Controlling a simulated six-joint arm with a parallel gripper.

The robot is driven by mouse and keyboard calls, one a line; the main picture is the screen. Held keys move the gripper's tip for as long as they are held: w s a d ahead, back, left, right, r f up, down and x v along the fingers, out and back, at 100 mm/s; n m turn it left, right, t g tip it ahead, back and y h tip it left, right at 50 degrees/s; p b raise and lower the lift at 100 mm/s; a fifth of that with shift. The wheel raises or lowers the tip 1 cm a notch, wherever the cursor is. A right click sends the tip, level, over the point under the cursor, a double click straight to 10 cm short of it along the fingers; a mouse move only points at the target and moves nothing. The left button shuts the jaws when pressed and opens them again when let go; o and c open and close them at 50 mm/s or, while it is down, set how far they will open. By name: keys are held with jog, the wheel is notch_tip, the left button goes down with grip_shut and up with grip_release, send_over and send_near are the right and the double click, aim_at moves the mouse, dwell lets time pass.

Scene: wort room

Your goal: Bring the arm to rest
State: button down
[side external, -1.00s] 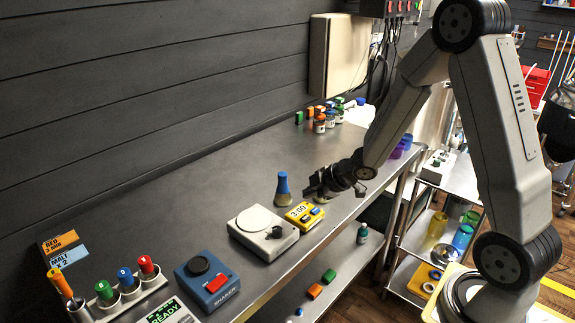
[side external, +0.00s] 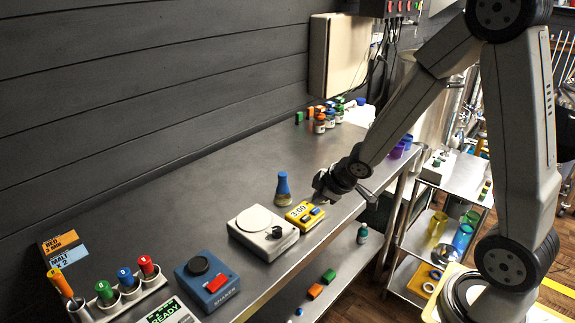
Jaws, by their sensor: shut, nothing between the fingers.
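My gripper (side external: 322,187) is at the front edge of the steel bench (side external: 235,172), above and just beyond the yellow timer (side external: 305,215). It is small and dark in this view and holds nothing. The fingers are partly turned away behind my wrist. The blue-topped flask (side external: 283,187) stands upright on the bench to the left of my gripper, apart from it.
A white scale (side external: 262,232), a blue shaker (side external: 207,281) and a rack of markers (side external: 131,291) stand along the near bench. A steel cart (side external: 462,184) stands to the right. The middle of the bench is clear.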

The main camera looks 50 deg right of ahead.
jog(key=s+a+r+m+g, duration=0.1)
jog(key=s+a+m+g, duration=0.3)
jog(key=s, duration=0.7)
jog(key=a+m, duration=0.2)
jog(key=shift+a+r, duration=0.15)
jog(key=shift+a, duration=0.25)
